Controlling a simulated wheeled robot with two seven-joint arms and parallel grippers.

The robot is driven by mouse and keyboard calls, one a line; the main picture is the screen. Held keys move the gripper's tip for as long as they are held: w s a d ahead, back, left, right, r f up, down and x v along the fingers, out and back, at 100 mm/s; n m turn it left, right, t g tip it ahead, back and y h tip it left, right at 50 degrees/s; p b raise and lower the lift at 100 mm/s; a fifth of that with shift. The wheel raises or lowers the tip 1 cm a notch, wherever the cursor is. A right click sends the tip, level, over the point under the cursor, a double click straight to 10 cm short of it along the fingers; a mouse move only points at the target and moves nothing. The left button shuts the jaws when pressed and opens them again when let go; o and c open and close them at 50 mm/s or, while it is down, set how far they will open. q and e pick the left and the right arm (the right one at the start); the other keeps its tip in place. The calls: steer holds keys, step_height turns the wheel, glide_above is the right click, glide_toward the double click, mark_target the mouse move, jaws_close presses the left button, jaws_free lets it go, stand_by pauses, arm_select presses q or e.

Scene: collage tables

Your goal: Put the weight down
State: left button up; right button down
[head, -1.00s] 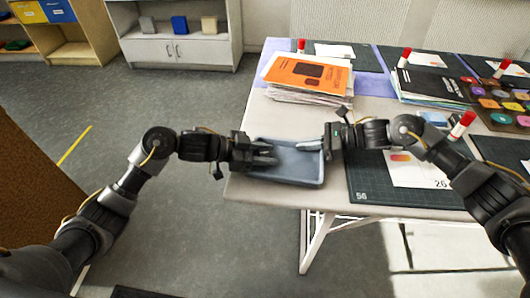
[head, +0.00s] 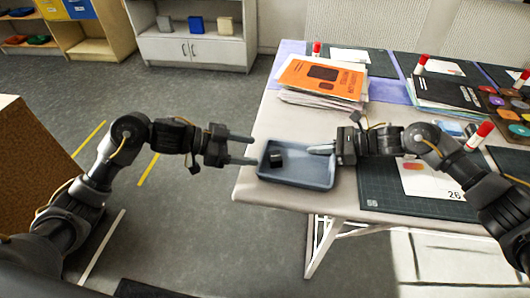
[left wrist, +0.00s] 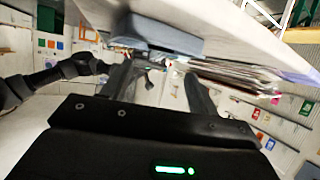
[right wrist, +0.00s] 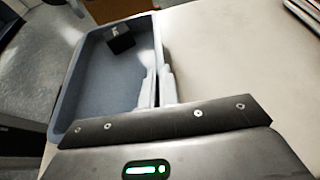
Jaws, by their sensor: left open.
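The weight, a small black block (head: 277,159), lies in the left part of a blue-grey tray (head: 310,181) at the table's left end. In the right wrist view the weight (right wrist: 121,39) sits near the tray's far wall (right wrist: 62,98). My left gripper (head: 256,150) is open and empty, just left of the tray, its fingers pointing at it. The left wrist view shows its spread fingers (left wrist: 160,75) with nothing between them. My right gripper (head: 318,150) is at the tray's right side; its fingers (right wrist: 160,88) are closed with the tray wall between them.
A stack of papers with an orange cover (head: 322,78) stands behind the tray. A dark cutting mat (head: 385,190) with a card lies to the right. Left of the table is open floor (head: 200,215). A brown board (head: 30,150) stands at far left.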

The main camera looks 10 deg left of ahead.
steer(key=shift+f, duration=0.15)
arm_select(q)
steer(key=v, duration=0.3)
steer(key=shift+a, duration=0.1)
arm_select(e)
steer(key=c, duration=2.1)
jaws_free()
steer(key=o, duration=0.5)
steer(key=shift+d, duration=0.15)
steer(key=b+v, duration=0.1)
steer(key=v, duration=0.9)
steer(key=shift+d+r+b, duration=0.25)
steer(key=shift+b, duration=0.15)
arm_select(q)
steer(key=shift+f, duration=0.8)
